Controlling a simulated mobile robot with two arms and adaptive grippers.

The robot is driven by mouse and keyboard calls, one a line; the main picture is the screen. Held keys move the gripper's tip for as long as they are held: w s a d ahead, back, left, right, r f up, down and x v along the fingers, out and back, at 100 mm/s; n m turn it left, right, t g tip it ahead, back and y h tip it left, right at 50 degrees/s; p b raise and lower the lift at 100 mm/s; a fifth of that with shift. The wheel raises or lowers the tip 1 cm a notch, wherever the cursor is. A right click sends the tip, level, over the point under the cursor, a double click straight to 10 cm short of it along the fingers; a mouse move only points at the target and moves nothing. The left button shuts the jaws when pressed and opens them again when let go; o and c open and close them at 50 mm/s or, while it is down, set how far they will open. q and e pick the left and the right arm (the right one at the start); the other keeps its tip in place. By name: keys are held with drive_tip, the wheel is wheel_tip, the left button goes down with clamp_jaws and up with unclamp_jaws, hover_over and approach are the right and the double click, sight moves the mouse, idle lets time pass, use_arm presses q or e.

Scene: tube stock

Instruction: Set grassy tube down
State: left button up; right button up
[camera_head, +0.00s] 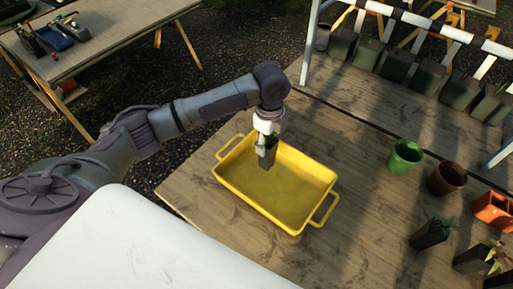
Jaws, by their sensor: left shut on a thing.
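My left gripper (265,141) points down and is shut on a small dark tube, the grassy tube (268,157). A little green shows at the top of the tube, but most of its upper part is hidden by the gripper. In the picture the tube is in front of the yellow tray (290,198), near its far left part. I cannot tell whether its lower end touches the tray floor. The tray is otherwise empty, with a handle at each end. My right gripper is out of view.
The wooden table (365,230) holds a green pot (405,156), a brown pot (447,178), an orange pot (492,210) and dark tubes with plants (431,233) on the right. Several dark pots hang on a rack behind. Bare table lies right of the tray.

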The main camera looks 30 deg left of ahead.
use_arm(q)
drive_tip(key=a+f+p, duration=0.1)
drive_tip(key=a+f, duration=0.2)
drive_tip(key=f, duration=0.3)
drive_tip(key=shift+a+p, duration=0.2)
drive_tip(key=shift+p, duration=0.15)
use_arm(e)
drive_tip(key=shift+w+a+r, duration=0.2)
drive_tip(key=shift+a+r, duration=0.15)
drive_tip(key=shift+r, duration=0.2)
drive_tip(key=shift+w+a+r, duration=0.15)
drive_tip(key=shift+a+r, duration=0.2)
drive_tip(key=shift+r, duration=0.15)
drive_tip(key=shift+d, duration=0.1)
use_arm(q)
drive_tip(key=o, duration=1.3)
drive_tip(key=shift+f, duration=0.15)
drive_tip(key=shift+c, duration=0.2)
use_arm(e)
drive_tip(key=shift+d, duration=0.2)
use_arm(q)
wheel_tip(320, 180, up, 12)
drive_tip(key=b, duration=0.2)
drive_tip(key=shift+r, duration=0.2)
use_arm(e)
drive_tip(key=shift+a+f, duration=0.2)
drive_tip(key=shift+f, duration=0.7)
